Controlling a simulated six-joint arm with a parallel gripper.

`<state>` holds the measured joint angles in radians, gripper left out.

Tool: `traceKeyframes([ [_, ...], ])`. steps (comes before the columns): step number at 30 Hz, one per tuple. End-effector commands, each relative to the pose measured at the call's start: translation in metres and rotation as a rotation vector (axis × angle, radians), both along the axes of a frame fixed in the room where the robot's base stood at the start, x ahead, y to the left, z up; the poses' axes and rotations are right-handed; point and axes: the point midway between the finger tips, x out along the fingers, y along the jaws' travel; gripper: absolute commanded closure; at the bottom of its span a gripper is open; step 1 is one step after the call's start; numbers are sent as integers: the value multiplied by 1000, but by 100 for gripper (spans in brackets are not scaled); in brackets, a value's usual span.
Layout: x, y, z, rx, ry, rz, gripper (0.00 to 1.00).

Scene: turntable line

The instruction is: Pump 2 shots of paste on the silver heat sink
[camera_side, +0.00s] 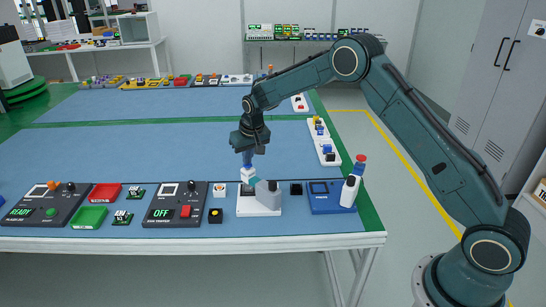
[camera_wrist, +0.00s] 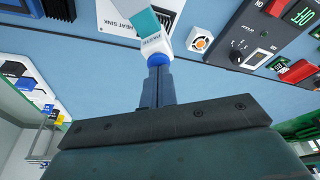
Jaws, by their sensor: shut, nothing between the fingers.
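A white paste dispenser (camera_side: 247,174) with a blue top and a teal arm stands at the front of the bench. In the wrist view its white body (camera_wrist: 153,44), blue collar and teal arm (camera_wrist: 142,20) show just beyond my fingers. My gripper (camera_side: 247,153) is shut and empty, pointing down directly over the blue top; I cannot tell whether it touches. The closed fingers (camera_wrist: 157,88) also show in the wrist view. A grey block (camera_side: 268,194), perhaps the silver heat sink, sits on a white plate (camera_side: 262,209). That plate (camera_wrist: 118,28) reads HEAT SINK in the wrist view.
A black device reading OFF (camera_side: 172,205) stands left, with a small black-and-yellow button box (camera_side: 215,216) beside it.

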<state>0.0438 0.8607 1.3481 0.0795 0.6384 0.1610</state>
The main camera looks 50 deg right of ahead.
Motion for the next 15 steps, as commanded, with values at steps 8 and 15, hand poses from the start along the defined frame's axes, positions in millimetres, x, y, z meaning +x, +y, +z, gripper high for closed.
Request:
traceKeyframes([
  [8,0,0,12,0,0,0,100],
  [15,0,0,23,-1,-2,0,100],
])
